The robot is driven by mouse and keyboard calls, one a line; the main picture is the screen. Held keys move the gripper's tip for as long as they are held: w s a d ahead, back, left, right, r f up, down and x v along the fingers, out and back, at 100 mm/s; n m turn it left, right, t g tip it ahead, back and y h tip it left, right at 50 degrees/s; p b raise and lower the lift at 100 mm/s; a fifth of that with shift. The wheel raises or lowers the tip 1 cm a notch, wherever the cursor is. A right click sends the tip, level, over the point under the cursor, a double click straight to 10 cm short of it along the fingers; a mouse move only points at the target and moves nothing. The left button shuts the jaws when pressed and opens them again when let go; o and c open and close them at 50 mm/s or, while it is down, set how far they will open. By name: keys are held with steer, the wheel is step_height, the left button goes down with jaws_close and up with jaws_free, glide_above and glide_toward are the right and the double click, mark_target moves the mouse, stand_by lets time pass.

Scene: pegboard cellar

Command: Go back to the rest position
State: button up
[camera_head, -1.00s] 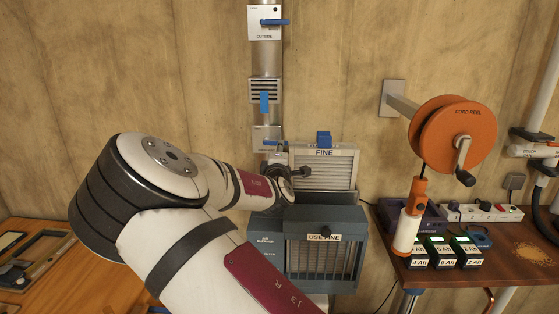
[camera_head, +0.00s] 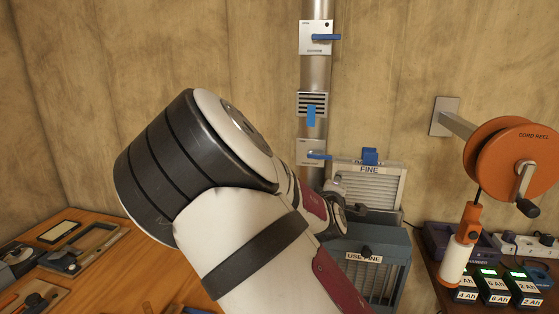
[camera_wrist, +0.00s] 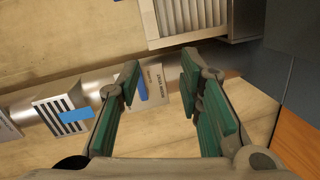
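My gripper (camera_wrist: 163,108) is open in the wrist view, its green-padded fingers wide apart with nothing between them. Behind the gap are the wall duct and a white plate with a blue lever (camera_wrist: 141,90). In the head view my arm crosses the middle, and its bulk mostly hides the gripper beside the filter labelled FINE (camera_head: 368,188). The filter stands upright behind the grey air-cleaner box (camera_head: 372,252), which is labelled USE FINE.
A metal duct (camera_head: 316,75) with blue levers runs up the wall. At right are an orange cord reel (camera_head: 510,160) and several batteries (camera_head: 494,287) on a bench. A wooden bench (camera_head: 150,262) with trays lies at left.

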steer(key=s+d+f+m+g+y, duration=0.2)
steer(key=s+f+m+g+y, duration=0.15)
steer(key=s+m+g, duration=0.45)
steer(key=s+a+r+m, duration=0.1)
steer(key=s+r, duration=0.3)
steer(key=s, duration=0.7)
steer(key=s+a+r+m+g+y, duration=0.1)
steer(key=s+r, duration=0.3)
steer(key=s, duration=0.7)
steer(key=s+a+r+m+y, duration=0.1)
steer(key=s+a+r, duration=0.2)
steer(key=s, duration=0.8)
steer(key=shift+v, duration=0.8)
steer(key=shift+y, duration=0.25)
